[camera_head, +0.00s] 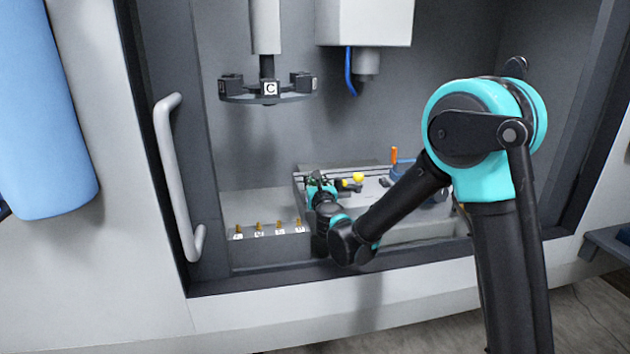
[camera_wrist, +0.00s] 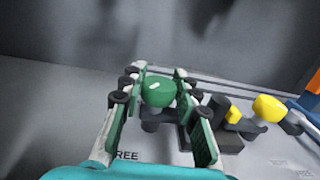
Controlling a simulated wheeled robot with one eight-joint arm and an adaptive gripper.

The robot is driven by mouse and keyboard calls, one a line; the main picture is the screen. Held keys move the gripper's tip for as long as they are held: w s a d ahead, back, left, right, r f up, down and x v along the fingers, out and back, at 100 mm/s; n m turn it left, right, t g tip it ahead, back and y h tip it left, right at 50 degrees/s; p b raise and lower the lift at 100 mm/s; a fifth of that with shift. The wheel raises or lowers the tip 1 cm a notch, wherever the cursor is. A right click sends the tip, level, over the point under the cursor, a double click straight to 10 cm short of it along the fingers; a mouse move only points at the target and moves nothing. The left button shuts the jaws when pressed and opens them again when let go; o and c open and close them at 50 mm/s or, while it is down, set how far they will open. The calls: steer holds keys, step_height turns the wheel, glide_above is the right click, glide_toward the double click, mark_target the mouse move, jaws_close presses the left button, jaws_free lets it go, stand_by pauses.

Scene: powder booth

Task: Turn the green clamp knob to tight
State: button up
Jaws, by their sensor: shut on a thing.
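The green clamp knob (camera_wrist: 158,92) shows in the wrist view as a round green cap with a short white mark on top. It sits on a dark stem above a light plate. My gripper (camera_wrist: 160,88) is around the knob, with one green-padded finger on each side, shut on it. Lettering ending in "REE" (camera_wrist: 126,155) is printed on the plate in front of the knob. In the head view my gripper (camera_head: 318,186) is at the left end of the fixture, and the knob is too small and hidden there to make out.
A yellow knob (camera_wrist: 269,108) stands to the right on a dark clamp. An orange handle (camera_head: 394,156) rises behind it. Several small brass pieces (camera_head: 260,228) stand on the ledge at left. A tool carousel (camera_head: 268,92) hangs above. The cabinet frame and white door handle (camera_head: 178,180) border the opening.

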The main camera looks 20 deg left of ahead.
steer(key=shift+m+t+h, duration=0.9)
steer(key=shift+m+h, duration=0.7)
steer(key=shift+h, duration=0.8)
steer(key=o, duration=1.2)
steer(key=shift+r, duration=0.1)
step_height(320, 180, up, 10)
steer(key=shift+f, duration=0.1)
